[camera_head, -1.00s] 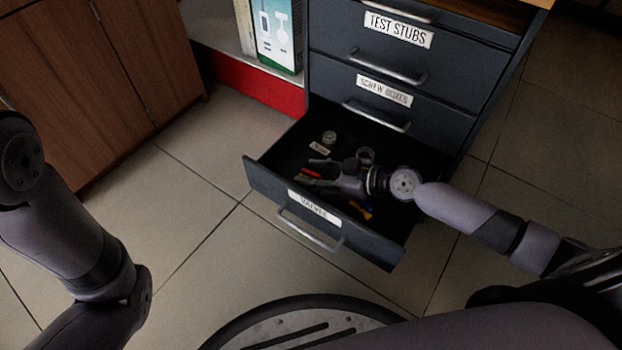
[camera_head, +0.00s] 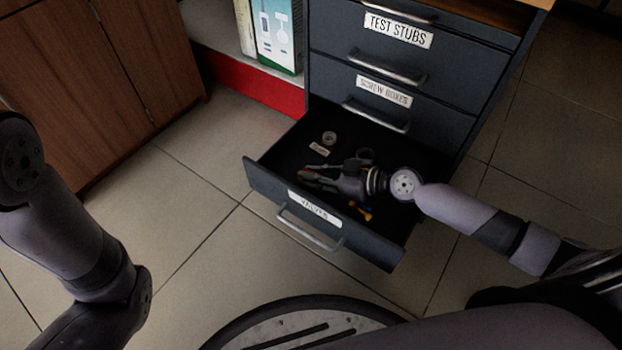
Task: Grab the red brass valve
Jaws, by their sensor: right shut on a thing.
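The red valve (camera_head: 308,176) is in the open bottom drawer (camera_head: 270,190), near its front left side. Only a small bit of its red shows between my fingers. My right gripper (camera_head: 311,173) reaches into the drawer from the right and is shut on the red valve. The fingers and the dark drawer hide most of the valve's body. Of my left arm only links show at the left edge; the left gripper is outside the view.
A round pale fitting (camera_head: 329,138) and a small tag (camera_head: 319,149) lie toward the drawer's back left. A yellow-handled item (camera_head: 361,210) lies near the front. Closed drawers (camera_head: 400,75) stand above. Tiled floor (camera_head: 200,215) is clear at the left.

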